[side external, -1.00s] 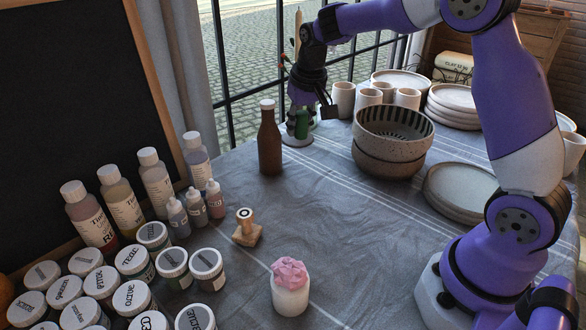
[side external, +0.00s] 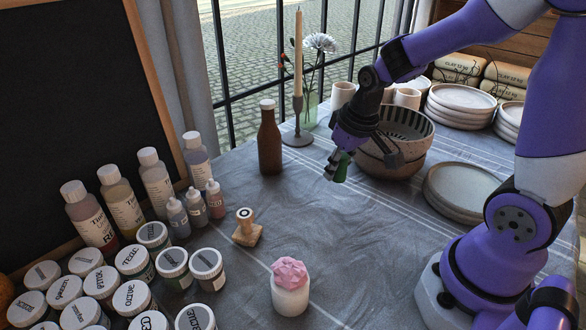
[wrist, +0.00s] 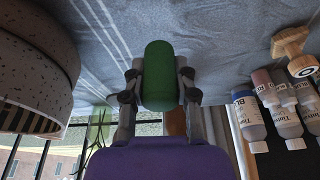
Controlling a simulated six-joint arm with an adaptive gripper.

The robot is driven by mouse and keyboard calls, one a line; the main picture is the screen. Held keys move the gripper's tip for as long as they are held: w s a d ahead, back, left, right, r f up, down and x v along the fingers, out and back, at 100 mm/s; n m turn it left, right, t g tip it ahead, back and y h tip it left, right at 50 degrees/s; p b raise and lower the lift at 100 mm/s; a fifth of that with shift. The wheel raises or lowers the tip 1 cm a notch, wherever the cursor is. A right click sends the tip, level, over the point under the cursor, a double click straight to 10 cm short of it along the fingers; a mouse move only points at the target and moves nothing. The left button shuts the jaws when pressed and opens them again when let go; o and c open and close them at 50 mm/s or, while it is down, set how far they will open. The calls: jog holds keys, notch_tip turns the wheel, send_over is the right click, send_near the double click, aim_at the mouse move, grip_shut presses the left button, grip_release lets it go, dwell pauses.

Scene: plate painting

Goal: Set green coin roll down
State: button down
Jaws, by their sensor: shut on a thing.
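The green coin roll (wrist: 160,75) is a dark green cylinder held between the two fingers of my gripper (wrist: 160,88) in the wrist view. In the side external view my gripper (side external: 337,168) is shut on the green roll (side external: 340,172), of which only part shows. It is in front of and to the left of the stacked bowls (side external: 375,160), tilted, and seems to be above the grey tablecloth (side external: 300,215). I cannot tell the exact height.
A brown bottle (side external: 269,142) and a candle holder (side external: 297,136) stand to the left. A wooden stamp (side external: 247,230), a white jar with a pink top (side external: 290,290) and several paint jars (side external: 172,262) are nearer. Plates (side external: 450,197) lie right. The middle cloth is clear.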

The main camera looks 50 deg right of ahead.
aim_at(336, 190)
jog(key=d+f, duration=0.2)
jog(key=d, duration=0.1)
jog(key=shift+w+d+f, duration=0.1)
jog(key=shift+w+d, duration=0.1)
jog(key=shift+w, duration=0.2)
jog(key=shift+f, duration=2)
jog(key=shift+f, duration=0.1)
jog(key=c, duration=0.6)
grip_release()
jog(key=shift+c, duration=0.2)
jog(key=v, duration=1.2)
jog(key=s+a+r+n+t, duration=0.1)
jog(key=s+a+r+t, duration=0.1)
jog(key=s+a+r, duration=0.3)
jog(key=s+a, duration=0.1)
jog(key=a, duration=0.3)
jog(key=shift+n, duration=0.3)
